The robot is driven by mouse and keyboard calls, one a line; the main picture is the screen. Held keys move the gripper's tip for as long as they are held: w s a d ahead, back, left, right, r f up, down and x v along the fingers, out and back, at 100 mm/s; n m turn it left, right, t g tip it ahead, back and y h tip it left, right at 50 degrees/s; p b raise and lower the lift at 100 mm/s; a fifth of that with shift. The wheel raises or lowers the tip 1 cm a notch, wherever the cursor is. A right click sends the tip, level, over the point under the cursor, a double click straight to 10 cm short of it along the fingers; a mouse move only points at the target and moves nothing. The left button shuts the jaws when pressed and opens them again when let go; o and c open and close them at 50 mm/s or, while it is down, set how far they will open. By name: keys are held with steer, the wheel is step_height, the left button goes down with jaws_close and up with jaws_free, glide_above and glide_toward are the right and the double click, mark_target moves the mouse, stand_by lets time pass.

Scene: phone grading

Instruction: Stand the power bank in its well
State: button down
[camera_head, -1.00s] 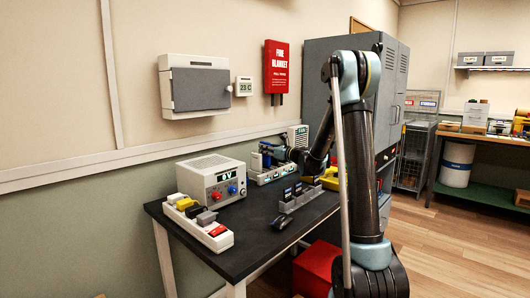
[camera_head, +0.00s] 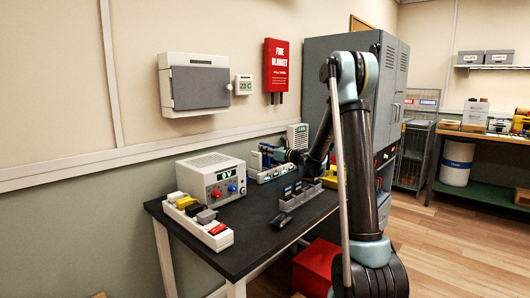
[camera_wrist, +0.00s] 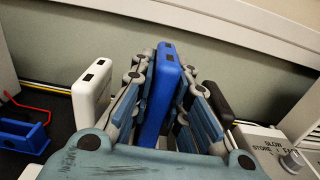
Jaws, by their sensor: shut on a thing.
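My gripper (camera_wrist: 166,68) is shut on a blue power bank (camera_wrist: 160,100), which stands on edge between the two fingers in the wrist view. A white power bank (camera_wrist: 93,88) stands to its left and a black one (camera_wrist: 216,100) to its right, both outside the fingers. The wells and the lower end of the blue power bank are hidden behind my gripper. In the head view my gripper (camera_head: 272,154) is at the back of the dark table, over the white charging station (camera_head: 268,175). I cannot tell whether the blue power bank touches a well.
A power supply (camera_head: 212,178) and a strip with coloured blocks (camera_head: 198,220) are on the left of the table (camera_head: 240,240). A grey rack (camera_head: 299,196) with dark phones stands in front of the station. A blue holder (camera_wrist: 22,136) is at left in the wrist view. The wall is close behind.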

steer(key=shift+f, duration=0.25)
steer(key=c, duration=1.5)
jaws_free()
steer(key=shift+f, duration=0.1)
steer(key=shift+o, duration=0.2)
